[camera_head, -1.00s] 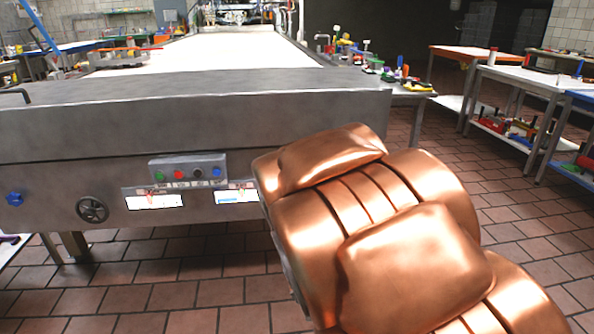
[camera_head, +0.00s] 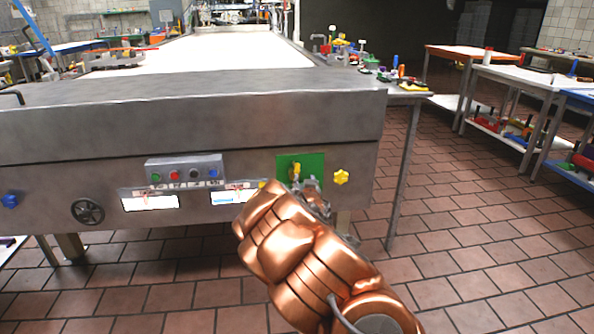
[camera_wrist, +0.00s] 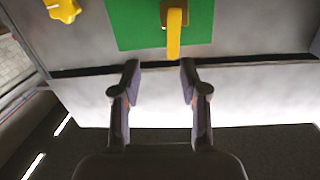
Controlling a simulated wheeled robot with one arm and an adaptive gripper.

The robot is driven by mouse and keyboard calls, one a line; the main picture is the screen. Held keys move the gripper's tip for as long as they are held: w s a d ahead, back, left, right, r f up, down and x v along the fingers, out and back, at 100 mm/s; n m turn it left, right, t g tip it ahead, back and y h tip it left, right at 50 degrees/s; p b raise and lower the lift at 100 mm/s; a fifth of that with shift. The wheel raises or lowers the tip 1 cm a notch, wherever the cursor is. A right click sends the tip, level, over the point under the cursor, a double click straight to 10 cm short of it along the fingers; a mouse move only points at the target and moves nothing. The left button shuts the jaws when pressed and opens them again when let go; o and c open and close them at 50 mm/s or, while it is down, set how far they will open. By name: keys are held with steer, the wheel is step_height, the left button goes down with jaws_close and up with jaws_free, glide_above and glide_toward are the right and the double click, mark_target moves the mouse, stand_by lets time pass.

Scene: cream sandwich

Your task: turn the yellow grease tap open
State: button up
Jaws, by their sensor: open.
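The yellow tap handle (camera_head: 297,169) sits on a green plate (camera_head: 286,162) on the front of the steel machine. In the wrist view the yellow handle (camera_wrist: 174,36) is a straight lever on a brass-coloured base, over the green plate (camera_wrist: 131,25). My gripper (camera_head: 316,187) is close in front of the plate, partly covering its lower right. In the wrist view my gripper (camera_wrist: 159,76) is open and empty. The handle's end lies ahead of the gap, right of its middle, seemingly apart from both fingers.
A yellow star knob (camera_head: 341,177) is right of the plate; it also shows in the wrist view (camera_wrist: 63,9). Left are a button box (camera_head: 185,169), a handwheel (camera_head: 88,211) and a blue knob (camera_head: 11,201). Tiled floor (camera_head: 470,260) is clear at right.

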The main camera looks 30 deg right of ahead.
mark_target(297, 170)
steer(key=shift+t+y, duration=0.4)
steer(key=shift+t, duration=0.3)
steer(key=shift+w+a+f+b+x, duration=0.1)
steer(key=shift+a+b+x, duration=0.15)
steer(key=shift+x, duration=1.2)
steer(key=shift+w+a+f+b+x, duration=0.15)
steer(key=shift+b+x, duration=0.2)
steer(key=shift+x, duration=1.1)
steer(key=shift+a+r+b+x, duration=0.1)
steer(key=shift+a+b+x, duration=0.15)
steer(key=shift+x, duration=1.2)
steer(key=shift+d, duration=0.1)
steer(key=shift+c, duration=0.2)
jaws_close()
